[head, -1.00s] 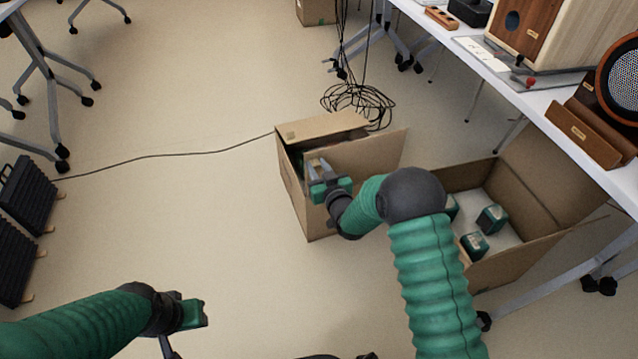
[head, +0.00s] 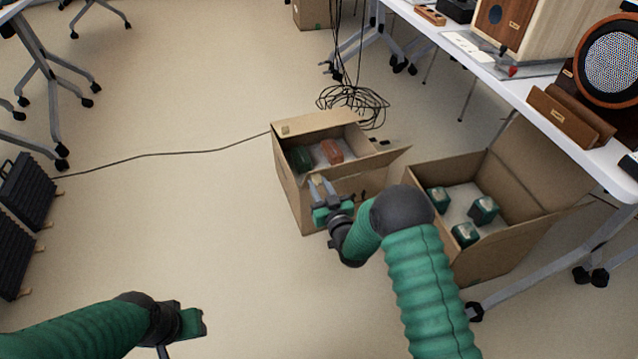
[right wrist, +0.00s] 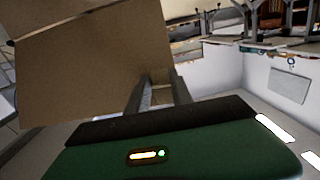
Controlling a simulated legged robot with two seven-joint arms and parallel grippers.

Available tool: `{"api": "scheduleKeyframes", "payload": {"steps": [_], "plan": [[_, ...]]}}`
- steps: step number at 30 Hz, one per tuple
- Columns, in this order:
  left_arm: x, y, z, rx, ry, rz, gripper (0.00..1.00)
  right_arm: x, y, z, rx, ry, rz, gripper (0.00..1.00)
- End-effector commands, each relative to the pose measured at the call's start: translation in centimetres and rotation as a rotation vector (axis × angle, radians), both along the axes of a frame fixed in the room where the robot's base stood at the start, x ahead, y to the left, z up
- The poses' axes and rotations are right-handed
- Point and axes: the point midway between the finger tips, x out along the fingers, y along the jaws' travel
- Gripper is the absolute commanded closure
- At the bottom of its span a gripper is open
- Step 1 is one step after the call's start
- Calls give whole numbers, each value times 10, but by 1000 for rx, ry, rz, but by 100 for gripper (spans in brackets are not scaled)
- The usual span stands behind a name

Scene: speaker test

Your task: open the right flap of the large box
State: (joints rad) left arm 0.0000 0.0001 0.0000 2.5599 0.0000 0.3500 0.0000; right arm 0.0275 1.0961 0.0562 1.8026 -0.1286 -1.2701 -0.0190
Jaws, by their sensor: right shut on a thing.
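The cardboard box (head: 298,205) at my right gripper stands on the floor in the middle of the head view. Its top is open at the left and back, and a green item (head: 301,158) and a reddish item (head: 331,151) show inside. Its right flap (head: 372,164) is tilted outward toward the lower right. My right gripper (head: 318,184) is shut on this flap near its front end. In the right wrist view, the cardboard (right wrist: 95,70) reaches between the fingers (right wrist: 158,92). My left gripper (head: 192,323) is low at the left, away from the box; its jaw state is unclear.
A second open box (head: 505,245) with several green items stands close on the right, beside a white table (head: 480,60) holding speakers. Coiled black cable (head: 352,100) lies behind the first box. Black panels (head: 28,190) lie at far left.

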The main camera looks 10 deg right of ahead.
Motion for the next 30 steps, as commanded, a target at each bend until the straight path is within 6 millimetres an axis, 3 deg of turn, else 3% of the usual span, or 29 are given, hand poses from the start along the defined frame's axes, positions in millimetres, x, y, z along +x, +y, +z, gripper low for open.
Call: {"api": "scheduleKeyframes", "payload": {"steps": [1,9,10,15,25,30], "plan": [[0,0,-1,0,0,0,64,-3,3,-11,-1,25,5,100],[0,0,-1,0,0,0,64,-3,3,-10,-1,24,6,100],[0,0,-1,0,0,0,64,-3,3,-10,-1,24,6,71],[0,0,-1,0,0,0,64,-2,2,-7,0,17,4,51],[0,0,3,0,0,0,64,-5,0,-2,0,12,2,51],[0,0,25,0,0,0,64,-36,-4,5,-1,15,1,51]]}}
